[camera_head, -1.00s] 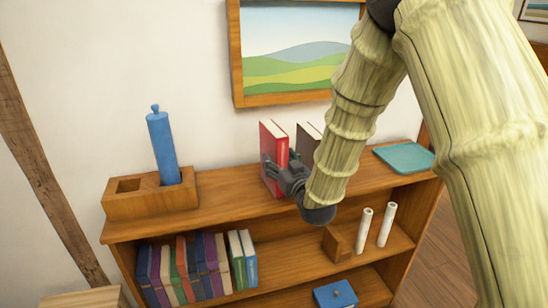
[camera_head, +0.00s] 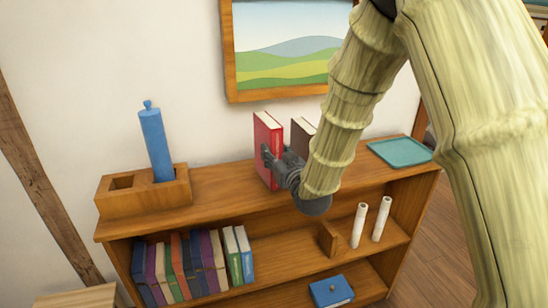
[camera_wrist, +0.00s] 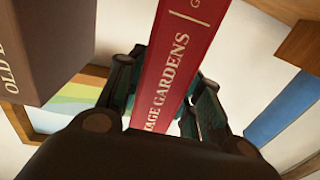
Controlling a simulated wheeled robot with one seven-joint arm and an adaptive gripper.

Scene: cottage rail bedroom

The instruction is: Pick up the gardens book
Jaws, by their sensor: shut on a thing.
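The red gardens book (camera_head: 266,145) stands upright at the top of the wooden bookcase. My gripper (camera_head: 272,160) is shut on it from the front. In the wrist view, the red spine reading "TAGE GARDENS" (camera_wrist: 182,50) runs between the two fingers of my gripper (camera_wrist: 163,98). I cannot tell whether the book's lower edge touches the shelf top. A dark brown book (camera_head: 302,133) stands just to its right, partly hidden by my arm; its spine also shows at the left of the wrist view (camera_wrist: 55,45).
A wooden holder (camera_head: 130,202) with a blue cylinder (camera_head: 155,145) stands left on the bookcase top (camera_head: 222,192). A teal tray (camera_head: 400,152) lies at the right end.

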